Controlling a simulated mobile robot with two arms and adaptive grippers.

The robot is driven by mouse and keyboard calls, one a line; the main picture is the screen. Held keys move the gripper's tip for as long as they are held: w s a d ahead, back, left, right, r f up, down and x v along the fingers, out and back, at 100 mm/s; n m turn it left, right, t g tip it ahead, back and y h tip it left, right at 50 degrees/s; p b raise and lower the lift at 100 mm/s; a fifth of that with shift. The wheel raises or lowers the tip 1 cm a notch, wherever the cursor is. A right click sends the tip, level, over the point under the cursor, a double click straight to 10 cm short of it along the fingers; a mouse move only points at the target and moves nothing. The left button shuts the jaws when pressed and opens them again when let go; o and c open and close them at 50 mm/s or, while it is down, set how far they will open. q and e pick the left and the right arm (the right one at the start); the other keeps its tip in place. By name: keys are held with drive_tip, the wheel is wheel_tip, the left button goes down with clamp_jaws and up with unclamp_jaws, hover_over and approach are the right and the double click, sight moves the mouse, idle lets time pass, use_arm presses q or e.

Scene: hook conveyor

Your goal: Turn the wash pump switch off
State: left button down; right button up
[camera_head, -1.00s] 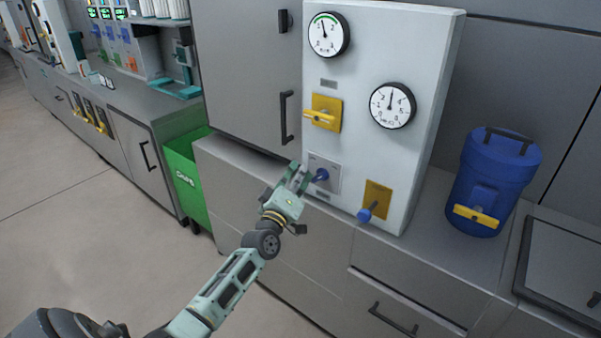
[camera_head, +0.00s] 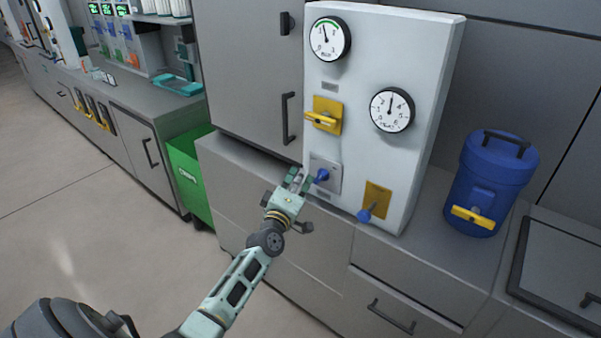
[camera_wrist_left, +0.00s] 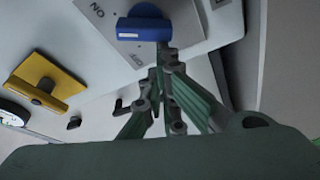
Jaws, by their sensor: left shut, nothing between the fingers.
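The blue switch (camera_head: 322,175) sits on a small grey plate (camera_head: 331,186) low on the white panel. In the left wrist view the blue switch (camera_wrist_left: 143,29) shows close up, with "ON" and "OFF" lettering on its plate (camera_wrist_left: 98,22). I cannot tell which label it is set to. My left gripper (camera_head: 298,177) is just left of the switch in the head view. Its fingers are shut and empty, with the tips (camera_wrist_left: 166,52) close beside one end of the switch handle. I cannot tell if they touch. My right gripper is not in view.
The white panel (camera_head: 365,70) also bears two gauges, a yellow handle (camera_head: 322,119) above the switch and a blue knob (camera_head: 366,214) at lower right. A blue canister (camera_head: 490,175) stands right on the counter. A green bin (camera_head: 190,175) stands on the floor left.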

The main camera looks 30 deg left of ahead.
use_arm(q)
drive_tip(key=shift+d+f+n+g+h+p, duration=0.35)
drive_tip(key=shift+f+n+g+p, duration=0.3)
drive_tip(key=shift+n+p, duration=1.2)
drive_tip(key=shift+d+f+n+g+h+p, duration=0.3)
drive_tip(key=shift+f+n+g+p, duration=0.35)
drive_tip(key=shift+n+p, duration=1.25)
drive_tip(key=shift+d+f+n+g+h+p, duration=0.35)
drive_tip(key=shift+f+n+g+p, duration=0.25)
drive_tip(key=shift+n+p, duration=1.25)
drive_tip(key=shift+d+f+n, duration=0.1)
drive_tip(key=shift+f+n, duration=0.15)
drive_tip(key=shift+n, duration=0.35)
